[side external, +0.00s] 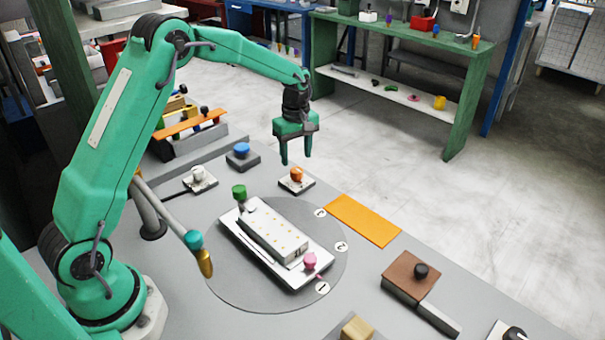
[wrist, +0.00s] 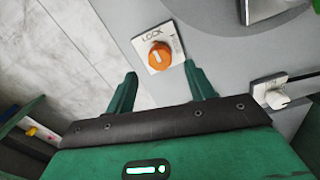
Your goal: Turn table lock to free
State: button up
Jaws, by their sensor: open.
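The table lock is an orange knob (side external: 297,174) on a small white plate at the back of the grey bench, beyond the round turntable. In the wrist view the orange knob (wrist: 159,56) shows a short white mark, and its plate (wrist: 176,46) reads "LOCK" along the top edge. The mark runs roughly towards that word; which end points is too small to tell. My gripper (side external: 296,160) is open and empty, pointing down above the knob. In the wrist view its fingertips (wrist: 160,69) stand apart, with the knob just beyond the gap. I see no contact.
The turntable (side external: 225,286) carries a white fixture with a pink knob (side external: 310,260) and a green knob (side external: 239,191). A blue button (side external: 241,149) and a white knob (side external: 198,173) stand left of the lock. An orange strip (side external: 362,220) lies flat to the right.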

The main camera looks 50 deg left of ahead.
aim_at(297, 169)
jog(key=shift+f, duration=2.45)
jog(key=c, duration=1)
